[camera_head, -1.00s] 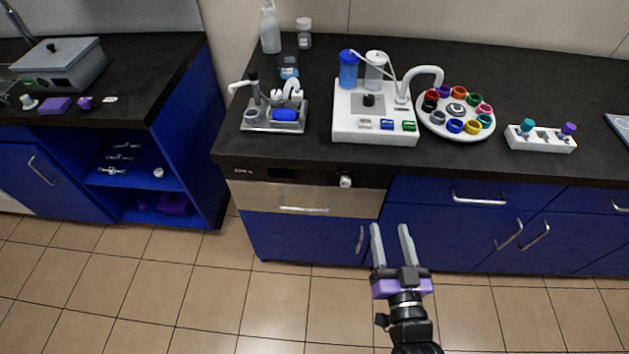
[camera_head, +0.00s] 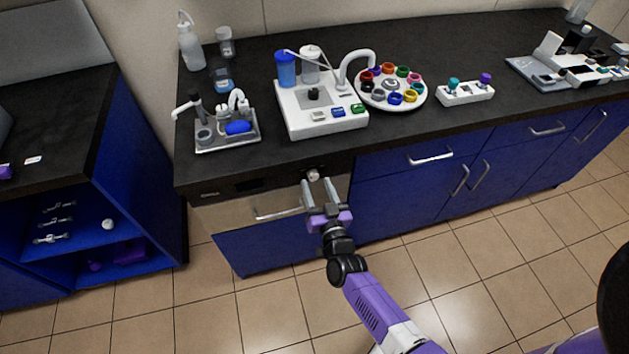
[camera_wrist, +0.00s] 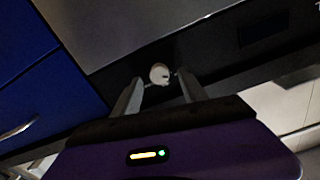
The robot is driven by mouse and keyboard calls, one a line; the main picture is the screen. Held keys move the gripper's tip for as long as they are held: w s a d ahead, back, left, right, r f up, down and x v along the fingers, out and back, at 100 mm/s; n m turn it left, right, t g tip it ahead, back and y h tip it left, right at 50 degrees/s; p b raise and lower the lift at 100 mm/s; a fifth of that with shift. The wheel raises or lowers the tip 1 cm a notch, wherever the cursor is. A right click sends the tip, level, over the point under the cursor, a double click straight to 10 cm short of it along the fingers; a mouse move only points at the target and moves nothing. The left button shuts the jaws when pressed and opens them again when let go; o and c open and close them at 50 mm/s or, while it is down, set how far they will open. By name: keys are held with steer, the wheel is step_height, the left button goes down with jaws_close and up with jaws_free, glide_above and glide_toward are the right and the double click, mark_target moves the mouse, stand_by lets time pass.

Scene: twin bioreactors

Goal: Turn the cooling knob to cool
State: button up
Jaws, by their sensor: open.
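A small white round knob (camera_head: 313,175) sits on the dark front strip under the counter edge. It also shows in the wrist view (camera_wrist: 159,73), between the ends of my fingers. No marking around it is readable. My gripper (camera_head: 316,182) is open and points at this knob, with one finger on each side of it. I cannot tell whether the fingers touch it. A second knob, black (camera_head: 313,94), is on top of the white device (camera_head: 332,121) on the counter. I see no label that tells which is the cooling knob.
A steel drawer front with a bar handle (camera_head: 278,214) lies just below and left of my gripper. A blue cabinet (camera_head: 400,205) is to the right. The dark countertop (camera_head: 440,58) holds a carousel (camera_head: 419,98) of coloured caps and a small rack (camera_head: 466,96).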

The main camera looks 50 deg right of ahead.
steer(key=shift+x, duration=1)
jaws_close()
